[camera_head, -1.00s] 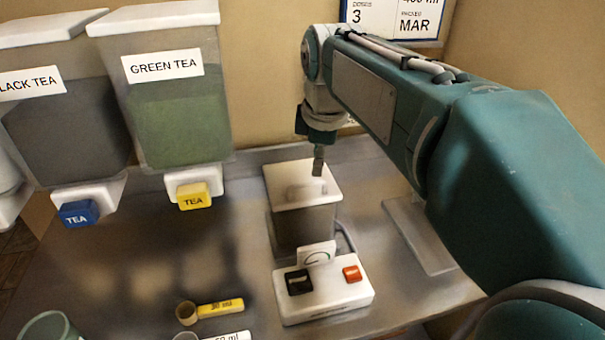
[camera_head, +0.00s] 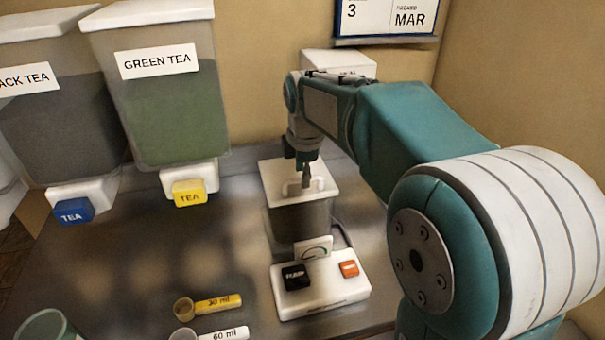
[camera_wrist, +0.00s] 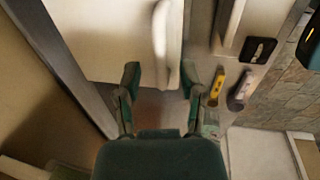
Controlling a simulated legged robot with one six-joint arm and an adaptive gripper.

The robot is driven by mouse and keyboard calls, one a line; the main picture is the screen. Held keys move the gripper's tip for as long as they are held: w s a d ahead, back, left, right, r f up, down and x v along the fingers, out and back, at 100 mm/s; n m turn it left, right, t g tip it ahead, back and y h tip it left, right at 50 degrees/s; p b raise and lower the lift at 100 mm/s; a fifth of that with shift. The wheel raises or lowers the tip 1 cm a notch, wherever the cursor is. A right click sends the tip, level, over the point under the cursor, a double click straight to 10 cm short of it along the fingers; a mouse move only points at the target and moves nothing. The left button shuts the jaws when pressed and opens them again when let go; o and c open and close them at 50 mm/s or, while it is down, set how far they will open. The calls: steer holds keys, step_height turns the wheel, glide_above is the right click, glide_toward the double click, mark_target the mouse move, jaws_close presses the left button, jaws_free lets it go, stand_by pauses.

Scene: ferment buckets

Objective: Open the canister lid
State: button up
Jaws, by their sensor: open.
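The canister (camera_head: 300,220) is a squarish, see-through container with a white lid (camera_head: 275,172) that sits on it. The lid has a raised white handle (camera_head: 316,184). My gripper (camera_head: 307,182) hangs over the lid at the handle in the head view. In the wrist view my gripper (camera_wrist: 158,82) is open, with its two fingers apart. The lid's handle (camera_wrist: 160,45) lies between and just beyond the fingertips there. I cannot tell whether a finger touches it.
A white base with a black button (camera_head: 296,277) and a red button (camera_head: 348,268) is in front of the canister. Green tea (camera_head: 165,95) and black tea (camera_head: 60,120) dispensers stand left. A yellow scoop (camera_head: 217,303) and white scoop (camera_head: 225,334) lie in front. A white box (camera_head: 340,65) stands behind.

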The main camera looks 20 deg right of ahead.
steer(key=shift+w+f, duration=0.1)
steer(key=shift+f, duration=0.25)
jaws_close()
steer(key=shift+r, duration=0.1)
